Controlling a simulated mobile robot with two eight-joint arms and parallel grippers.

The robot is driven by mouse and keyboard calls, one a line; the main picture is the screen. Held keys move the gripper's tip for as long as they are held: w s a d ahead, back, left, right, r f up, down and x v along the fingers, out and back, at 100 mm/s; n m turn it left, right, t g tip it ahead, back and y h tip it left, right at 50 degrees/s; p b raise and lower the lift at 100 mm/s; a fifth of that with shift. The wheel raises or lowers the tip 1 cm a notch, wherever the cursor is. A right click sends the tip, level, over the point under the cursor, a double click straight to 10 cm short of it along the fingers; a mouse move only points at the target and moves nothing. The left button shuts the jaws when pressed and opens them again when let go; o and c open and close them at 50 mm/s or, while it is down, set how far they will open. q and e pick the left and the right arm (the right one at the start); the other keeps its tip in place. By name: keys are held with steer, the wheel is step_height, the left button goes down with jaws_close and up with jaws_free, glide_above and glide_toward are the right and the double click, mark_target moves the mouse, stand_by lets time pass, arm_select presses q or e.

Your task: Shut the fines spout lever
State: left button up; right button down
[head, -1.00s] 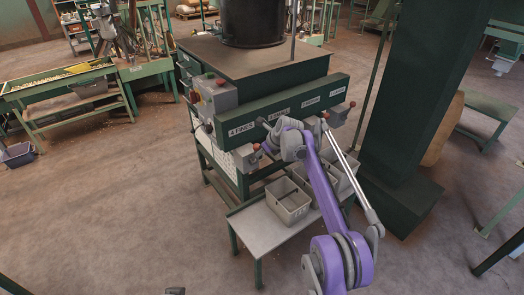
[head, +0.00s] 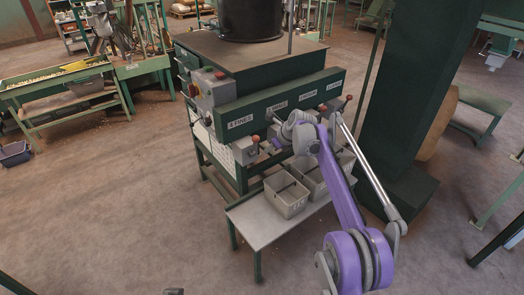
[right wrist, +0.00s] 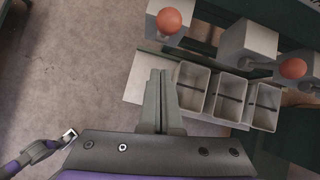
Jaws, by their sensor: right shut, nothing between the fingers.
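The fines spout lever has a red ball knob (head: 255,139) and stands up at the grey spout box (head: 246,151), under the leftmost label (head: 239,122), whose small print seems to read FINES. In the right wrist view, the orange-red ball (right wrist: 169,20) at the upper left looks like the same knob. My right gripper (right wrist: 160,75) is shut and empty, with its fingertips below that ball in the picture and apart from it. In the head view my right wrist partly hides the spouts beside it. A purple and grey arm part, perhaps my left arm, shows at the wrist view's lower left; its fingers are unclear.
More spout boxes (right wrist: 248,45) and another knob (right wrist: 293,68) stand to the right. Grey bins (head: 286,195) sit on a low shelf (head: 255,228) below. A thick green column (head: 410,110) stands to the right of the machine.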

arm_select(q)
steer(key=shift+w+d, duration=0.1)
steer(key=shift+w, duration=0.25)
arm_select(e)
steer(key=w+v, duration=0.1)
steer(key=v, duration=0.5)
steer(key=shift+s+d+r, duration=0.2)
steer(key=shift+d+r, duration=0.1)
steer(key=shift+r, duration=0.25)
